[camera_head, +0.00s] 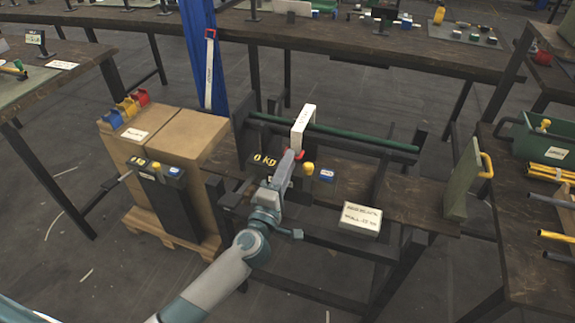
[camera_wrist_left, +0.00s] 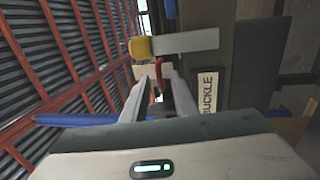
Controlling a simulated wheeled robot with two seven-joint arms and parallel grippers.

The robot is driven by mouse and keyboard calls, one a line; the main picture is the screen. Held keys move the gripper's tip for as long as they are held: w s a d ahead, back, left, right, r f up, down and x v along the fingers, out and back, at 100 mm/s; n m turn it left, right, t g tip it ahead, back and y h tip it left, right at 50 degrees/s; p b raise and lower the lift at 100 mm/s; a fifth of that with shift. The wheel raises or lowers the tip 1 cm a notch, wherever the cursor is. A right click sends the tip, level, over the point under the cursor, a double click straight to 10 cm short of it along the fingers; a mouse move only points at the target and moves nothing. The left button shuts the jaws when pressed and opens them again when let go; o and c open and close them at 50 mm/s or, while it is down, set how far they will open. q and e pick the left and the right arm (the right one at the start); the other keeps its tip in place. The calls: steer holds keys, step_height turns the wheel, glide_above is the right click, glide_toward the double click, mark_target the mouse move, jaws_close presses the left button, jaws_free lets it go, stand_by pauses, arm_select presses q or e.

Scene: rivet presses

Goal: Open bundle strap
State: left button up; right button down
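A white strap (camera_head: 304,118) goes over a dark green bar (camera_head: 360,136) on the bench stand. A small red piece (camera_head: 299,154) shows at its lower end, partly hidden by my left gripper (camera_head: 288,162). In the left wrist view the two fingers of my left gripper (camera_wrist_left: 157,78) point at the strap's pale end (camera_wrist_left: 146,72). The fingertips are apart, with the red piece (camera_wrist_left: 158,68) in line with the gap between them. I cannot tell whether they touch it. A label reading BUCKLE (camera_wrist_left: 208,92) is to the right. My right gripper is not in view.
Another white strap (camera_head: 209,72) hangs on the blue post (camera_head: 198,25). Cardboard boxes (camera_head: 185,138) stand left, and a green bin (camera_head: 545,140) stands right.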

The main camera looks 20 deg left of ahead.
arm_select(q)
steer(key=shift+c, duration=0.2)
jaws_close()
stand_by(1.1)
